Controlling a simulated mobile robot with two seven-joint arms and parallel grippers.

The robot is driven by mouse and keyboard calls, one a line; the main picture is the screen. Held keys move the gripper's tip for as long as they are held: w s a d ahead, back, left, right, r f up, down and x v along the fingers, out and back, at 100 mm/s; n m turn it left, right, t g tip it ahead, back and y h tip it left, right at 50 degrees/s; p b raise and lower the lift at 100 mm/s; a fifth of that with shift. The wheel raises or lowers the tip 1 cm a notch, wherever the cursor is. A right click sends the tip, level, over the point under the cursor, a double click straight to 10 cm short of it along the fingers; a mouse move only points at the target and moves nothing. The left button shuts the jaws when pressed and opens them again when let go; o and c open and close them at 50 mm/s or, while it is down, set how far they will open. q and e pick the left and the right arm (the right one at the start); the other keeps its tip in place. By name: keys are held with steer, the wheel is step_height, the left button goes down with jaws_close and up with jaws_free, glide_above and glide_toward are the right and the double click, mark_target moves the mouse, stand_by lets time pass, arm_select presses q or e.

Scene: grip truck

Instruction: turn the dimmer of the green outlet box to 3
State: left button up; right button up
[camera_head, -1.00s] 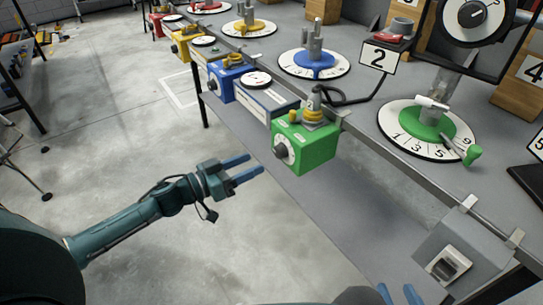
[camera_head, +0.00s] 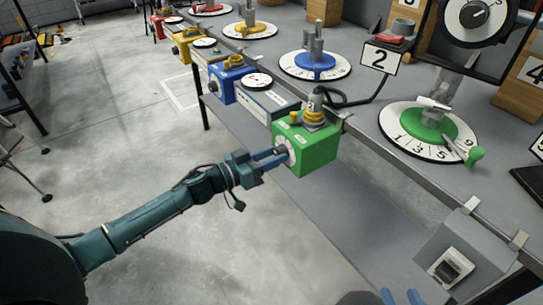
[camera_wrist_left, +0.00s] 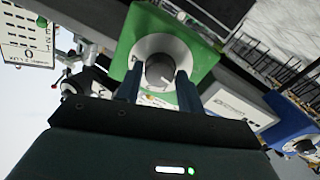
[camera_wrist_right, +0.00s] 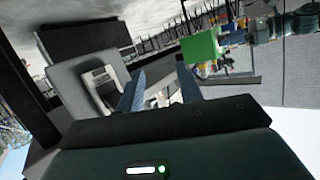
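The green outlet box (camera_head: 314,150) hangs at the bench's front edge, with a yellow-ringed plug on top. Its dimmer, a dark round knob on a white dial, faces my left arm. In the left wrist view the knob (camera_wrist_left: 160,71) sits between the two blue fingers of my left gripper (camera_wrist_left: 160,88). The fingers are apart, with a gap to the knob on both sides. In the head view this gripper (camera_head: 270,159) reaches the dial. The dial numbers are too small to read. My right gripper (camera_wrist_right: 158,92) is open and empty, away from the box, which also shows there (camera_wrist_right: 200,47).
A blue outlet box (camera_head: 226,80) stands left of the green one, with a grey box (camera_head: 265,100) between them. A green-centred numbered dial (camera_head: 405,150) lies on the bench. A grey switch box (camera_head: 455,262) hangs at the front right.

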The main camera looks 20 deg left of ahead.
arm_select(q)
steer(key=c, duration=0.6)
